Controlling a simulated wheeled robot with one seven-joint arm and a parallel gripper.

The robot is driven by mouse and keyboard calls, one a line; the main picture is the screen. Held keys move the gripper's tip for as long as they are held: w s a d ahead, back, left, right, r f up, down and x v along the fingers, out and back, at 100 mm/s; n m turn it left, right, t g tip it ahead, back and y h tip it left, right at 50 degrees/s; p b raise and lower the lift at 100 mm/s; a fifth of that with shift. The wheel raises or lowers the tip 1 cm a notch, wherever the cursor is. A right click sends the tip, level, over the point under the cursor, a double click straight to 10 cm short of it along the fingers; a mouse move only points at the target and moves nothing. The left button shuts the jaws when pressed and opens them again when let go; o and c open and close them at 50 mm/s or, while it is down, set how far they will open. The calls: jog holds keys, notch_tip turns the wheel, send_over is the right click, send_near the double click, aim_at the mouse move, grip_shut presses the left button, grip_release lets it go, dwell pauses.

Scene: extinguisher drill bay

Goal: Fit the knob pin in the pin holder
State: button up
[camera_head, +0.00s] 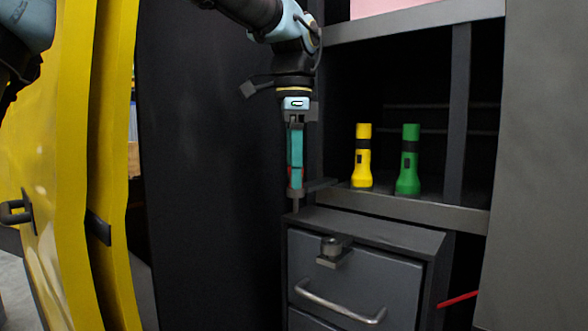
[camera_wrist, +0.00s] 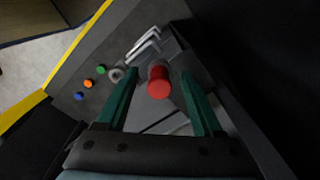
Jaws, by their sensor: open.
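The knob pin (camera_wrist: 158,84) has a round red knob, seen from above in the wrist view. In the head view only a bit of red shows by my fingertips, with a narrow grey part below it. My gripper (camera_head: 296,188) points straight down, with teal fingers. In the wrist view its open fingers (camera_wrist: 158,73) stand on either side of the red knob, with gaps visible. The pin's lower end is hidden in the wrist view. A small grey bracket with a round piece (camera_head: 331,247) on the cabinet front may be the pin holder; I cannot tell.
A grey drawer cabinet (camera_head: 400,232) with a bar handle (camera_head: 340,305) stands below my gripper. A yellow flashlight (camera_head: 363,157) and a green flashlight (camera_head: 408,160) stand on the shelf to the right. A yellow door (camera_head: 75,150) is at the left.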

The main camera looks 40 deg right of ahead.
notch_tip(320, 180, up, 10)
jog(key=shift+r, duration=0.4)
dwell(0.3)
